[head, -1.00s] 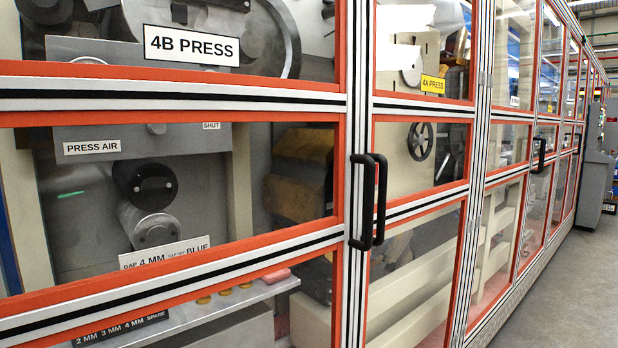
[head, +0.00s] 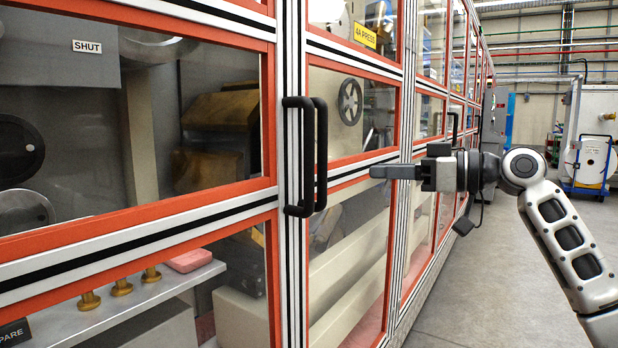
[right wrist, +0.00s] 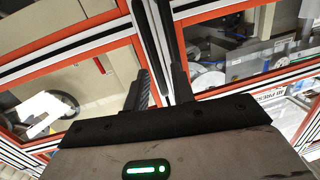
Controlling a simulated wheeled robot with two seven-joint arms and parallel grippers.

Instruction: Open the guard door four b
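The guard door four b (head: 268,110) is the orange-framed glazed door at the left of the head view. It stands shut, flush with the guard. Its black D-shaped handle (head: 308,155) is at its right edge, beside a similar black handle (head: 322,155) of the neighbouring door. My right gripper (head: 393,172) is to the right of both handles, apart from them, with its fingers pointing left. In the right wrist view, its fingers (right wrist: 160,85) are apart with a gap between them and nothing held. My left gripper is out of view.
The neighbouring door carries a yellow "4A PRESS" sign (head: 365,35) behind its glass. The guard runs on to the back right. The grey floor (head: 500,260) on the right is clear. A white tank on a blue cart (head: 592,160) stands far right.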

